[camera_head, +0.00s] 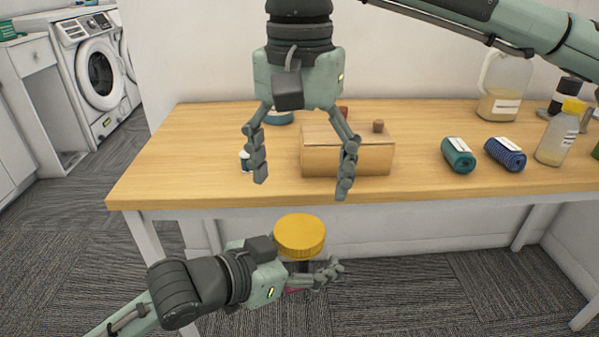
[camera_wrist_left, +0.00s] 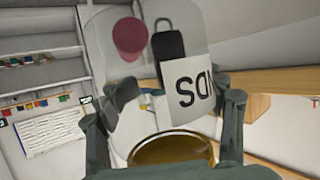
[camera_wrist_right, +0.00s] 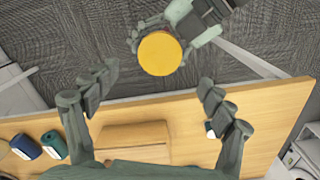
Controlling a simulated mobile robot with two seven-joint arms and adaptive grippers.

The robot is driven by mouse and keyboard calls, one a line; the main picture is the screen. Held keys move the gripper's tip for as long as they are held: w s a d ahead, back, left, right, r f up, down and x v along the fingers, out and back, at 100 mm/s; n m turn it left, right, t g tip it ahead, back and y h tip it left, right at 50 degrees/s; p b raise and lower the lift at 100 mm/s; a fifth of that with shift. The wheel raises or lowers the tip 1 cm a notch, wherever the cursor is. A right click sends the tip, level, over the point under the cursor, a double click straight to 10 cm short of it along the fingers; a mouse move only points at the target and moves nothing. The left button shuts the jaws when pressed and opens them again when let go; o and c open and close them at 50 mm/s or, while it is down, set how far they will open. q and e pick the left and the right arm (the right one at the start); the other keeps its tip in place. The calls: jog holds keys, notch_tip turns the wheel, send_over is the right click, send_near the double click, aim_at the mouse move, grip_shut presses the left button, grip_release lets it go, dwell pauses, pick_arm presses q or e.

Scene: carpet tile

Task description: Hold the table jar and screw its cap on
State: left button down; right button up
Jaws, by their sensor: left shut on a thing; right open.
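The yellow cap (camera_head: 299,235) is at the top of the jar, in front of the table's front edge; whether it is screwed down I cannot tell. It also shows in the right wrist view (camera_wrist_right: 160,53). The clear jar (camera_wrist_left: 206,42) has a white label and shows a dark red thing and a black thing through its wall. My left gripper (camera_head: 318,273) is shut around the jar's side below the cap and holds it off the table. My right gripper (camera_head: 302,174) is open and empty, fingers pointing down, above and behind the cap, in front of the wooden box.
The wooden table (camera_head: 430,190) carries a wooden box (camera_head: 345,160), a teal roll (camera_head: 458,155), a blue roll (camera_head: 505,153), a yellow-capped bottle (camera_head: 560,135) and a large clear jug (camera_head: 503,85). A washing machine (camera_head: 98,75) stands at the far left. Carpet floor is clear in front.

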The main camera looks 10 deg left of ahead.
aim_at(300, 229)
jog(key=shift+f, duration=0.1)
jog(key=shift+f, duration=3.9)
jog(key=shift+c, duration=0.5)
jog(key=c, duration=1.2)
jog(key=shift+o, duration=0.2)
jog(key=m, duration=0.2)
jog(key=shift+m, duration=0.4)
jog(key=m, duration=1.3)
